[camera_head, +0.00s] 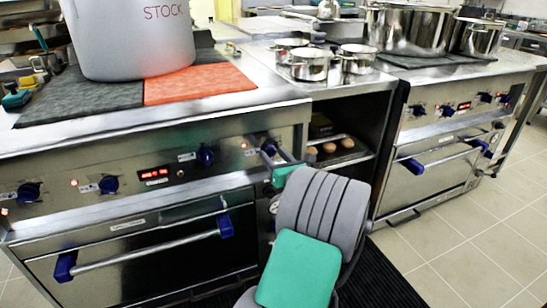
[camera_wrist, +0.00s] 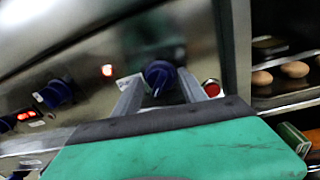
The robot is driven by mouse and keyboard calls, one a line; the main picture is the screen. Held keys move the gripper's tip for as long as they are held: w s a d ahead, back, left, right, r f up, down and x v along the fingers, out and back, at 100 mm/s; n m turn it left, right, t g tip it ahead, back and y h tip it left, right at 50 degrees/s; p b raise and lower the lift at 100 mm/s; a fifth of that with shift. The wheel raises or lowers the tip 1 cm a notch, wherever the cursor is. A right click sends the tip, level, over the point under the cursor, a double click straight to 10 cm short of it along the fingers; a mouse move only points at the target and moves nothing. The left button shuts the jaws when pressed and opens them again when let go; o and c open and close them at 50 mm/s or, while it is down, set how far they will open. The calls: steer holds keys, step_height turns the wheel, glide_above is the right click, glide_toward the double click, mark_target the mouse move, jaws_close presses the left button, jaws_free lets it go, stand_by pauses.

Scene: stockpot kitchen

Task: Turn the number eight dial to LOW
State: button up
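A dark blue dial (camera_wrist: 160,75) sits on the steel control panel in the wrist view, with its pointer ridge tilted. It also shows in the head view (camera_head: 269,146) at the right end of the left range's panel. My gripper (camera_wrist: 158,84) has its two grey fingers apart, one on each side of this dial; I cannot tell whether they touch it. In the head view my gripper (camera_head: 272,156) reaches the panel there. Other blue dials (camera_head: 205,157) sit to the left on the same panel. The dial numbers and LOW marks are too small to read.
An oven handle (camera_head: 150,250) runs below the panel. A shelf tray with brown eggs or rolls (camera_head: 335,147) stands in the open bay to the right. A red button (camera_wrist: 212,88) is right of the dial. A grey STOCK pot (camera_head: 130,45) stands on the range top.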

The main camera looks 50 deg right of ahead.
jaws_close()
steer(key=shift+a, duration=0.1)
